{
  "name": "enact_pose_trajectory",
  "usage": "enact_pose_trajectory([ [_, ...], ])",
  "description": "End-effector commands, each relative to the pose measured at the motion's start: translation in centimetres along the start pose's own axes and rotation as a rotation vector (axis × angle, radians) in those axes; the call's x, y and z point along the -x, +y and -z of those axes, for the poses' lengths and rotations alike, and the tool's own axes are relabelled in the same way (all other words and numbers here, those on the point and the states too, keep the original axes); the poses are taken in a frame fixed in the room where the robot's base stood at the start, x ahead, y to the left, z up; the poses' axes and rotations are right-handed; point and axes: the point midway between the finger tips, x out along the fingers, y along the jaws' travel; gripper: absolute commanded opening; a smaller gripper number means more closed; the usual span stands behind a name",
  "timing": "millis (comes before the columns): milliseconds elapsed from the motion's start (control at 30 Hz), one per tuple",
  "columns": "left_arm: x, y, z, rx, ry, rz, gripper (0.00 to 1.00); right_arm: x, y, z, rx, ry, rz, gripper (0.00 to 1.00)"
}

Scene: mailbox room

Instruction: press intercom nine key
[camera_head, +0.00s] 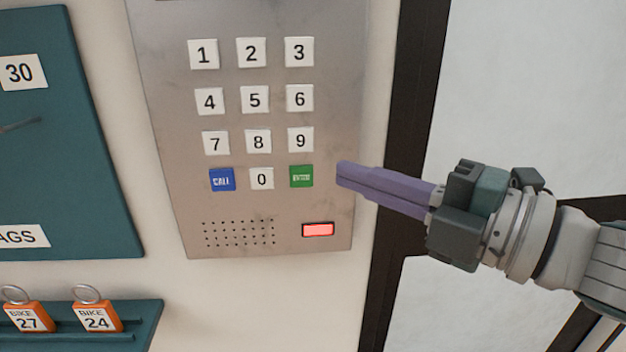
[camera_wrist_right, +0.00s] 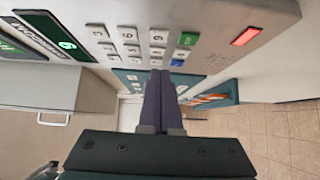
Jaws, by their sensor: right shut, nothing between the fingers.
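The intercom (camera_head: 172,110) is a grey metal panel on the wall with white number keys. The nine key (camera_head: 300,140) is in the right column, just above the green key (camera_head: 301,176). My right gripper (camera_head: 340,174) is shut and empty, with its purple fingers together. In the head view its tips are right of the green key and a little lower than the nine key, near the panel's right edge. The wrist view shows the shut fingers (camera_wrist_right: 158,78) below the keypad, with the nine key (camera_wrist_right: 158,36) above their tips. My left gripper is out of view.
A red-lit button (camera_head: 317,230) and a speaker grille (camera_head: 239,233) are low on the panel. A teal board (camera_head: 70,130) and a rack with orange bike tags (camera_head: 96,318) are at left. A dark frame (camera_head: 408,120) stands right of the panel.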

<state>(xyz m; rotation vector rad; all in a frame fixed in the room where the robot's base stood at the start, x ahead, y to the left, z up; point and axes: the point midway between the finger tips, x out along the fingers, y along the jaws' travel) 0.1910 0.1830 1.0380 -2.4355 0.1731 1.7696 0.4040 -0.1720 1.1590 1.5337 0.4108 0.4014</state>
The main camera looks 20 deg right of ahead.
Motion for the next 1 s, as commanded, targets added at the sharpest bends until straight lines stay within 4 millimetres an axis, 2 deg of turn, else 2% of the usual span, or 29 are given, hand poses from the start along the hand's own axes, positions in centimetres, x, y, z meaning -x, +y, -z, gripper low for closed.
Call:
enact_pose_trajectory([
  [100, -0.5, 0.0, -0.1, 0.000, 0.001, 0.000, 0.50, 2.1, -0.3, 0.1, -0.003, 0.001, 0.003, 0.00],
  [333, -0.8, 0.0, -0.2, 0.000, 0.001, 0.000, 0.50, 4.5, -0.2, 0.1, -0.003, 0.002, 0.001, 0.00],
  [1000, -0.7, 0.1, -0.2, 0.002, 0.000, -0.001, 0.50, 5.0, 0.0, 0.2, -0.002, 0.003, 0.000, 0.00],
])
